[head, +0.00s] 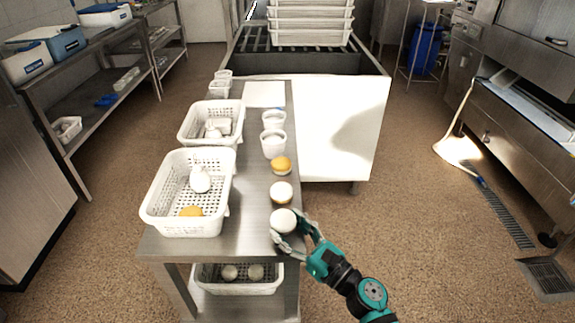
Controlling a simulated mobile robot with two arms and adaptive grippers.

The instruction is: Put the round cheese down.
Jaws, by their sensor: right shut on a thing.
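A white round cheese (283,220) is at the near right corner of the steel table (255,185) in the head view. My right gripper (292,234) comes in from the lower right and is shut on it, with fingers at its near and right sides. I cannot tell whether the cheese touches the tabletop. Behind it in a row stand a white-topped round piece (281,192) and an orange-topped one (280,165). My left gripper is not in view.
A near perforated basket (157,212) on the table's left holds a white piece and an orange piece. A second basket (189,135) stands behind it. White cups (273,144) stand beyond the row. Another basket (238,287) is on the lower shelf.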

